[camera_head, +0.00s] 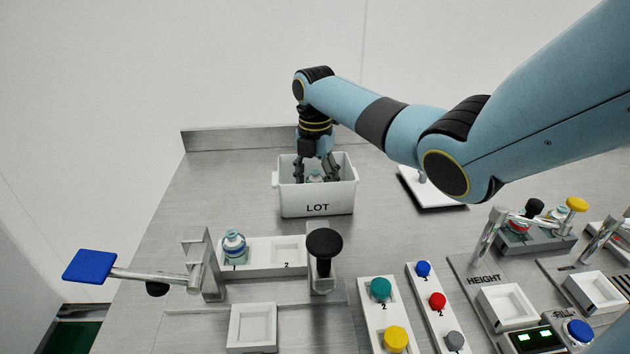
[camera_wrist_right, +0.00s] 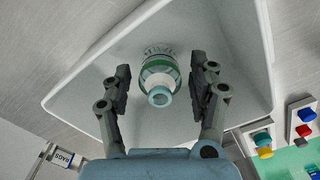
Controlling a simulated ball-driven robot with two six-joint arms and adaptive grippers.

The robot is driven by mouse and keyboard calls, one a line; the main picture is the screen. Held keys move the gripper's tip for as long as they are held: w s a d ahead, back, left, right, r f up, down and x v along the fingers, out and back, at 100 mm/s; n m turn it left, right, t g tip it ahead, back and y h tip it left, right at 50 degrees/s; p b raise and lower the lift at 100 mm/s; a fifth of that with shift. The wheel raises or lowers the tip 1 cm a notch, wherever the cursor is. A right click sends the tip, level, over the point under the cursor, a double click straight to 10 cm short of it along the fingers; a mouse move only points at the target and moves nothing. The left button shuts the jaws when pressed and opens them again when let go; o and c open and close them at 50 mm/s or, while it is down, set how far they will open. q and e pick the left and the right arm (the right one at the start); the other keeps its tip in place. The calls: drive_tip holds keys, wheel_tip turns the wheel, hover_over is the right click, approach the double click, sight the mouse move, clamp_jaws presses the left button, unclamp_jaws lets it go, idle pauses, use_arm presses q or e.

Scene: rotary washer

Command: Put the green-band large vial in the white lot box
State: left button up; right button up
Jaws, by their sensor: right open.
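The white lot box (camera_head: 317,202) stands on the steel bench at the back middle, marked LOT. The green-band large vial (camera_wrist_right: 158,77) is inside the box in the right wrist view, with its top toward the camera. Its pale top shows a little in the head view (camera_head: 315,176). My right gripper (camera_head: 317,172) reaches down into the box. In the right wrist view its fingers (camera_wrist_right: 161,84) are open, one on each side of the vial, with gaps between. My left gripper is not in view.
A blue-band vial (camera_head: 234,246) stands in slot 1 of a white holder, slot 2 empty. A black knob (camera_head: 324,243), a blue paddle lever (camera_head: 90,266) and button panels (camera_head: 381,289) stand in front. A white plate (camera_head: 432,188) lies right of the box.

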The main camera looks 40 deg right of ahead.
sight(315, 175)
wheel_tip(315, 175, up, 12)
drive_tip(key=shift+r, duration=0.15)
idle(0.7)
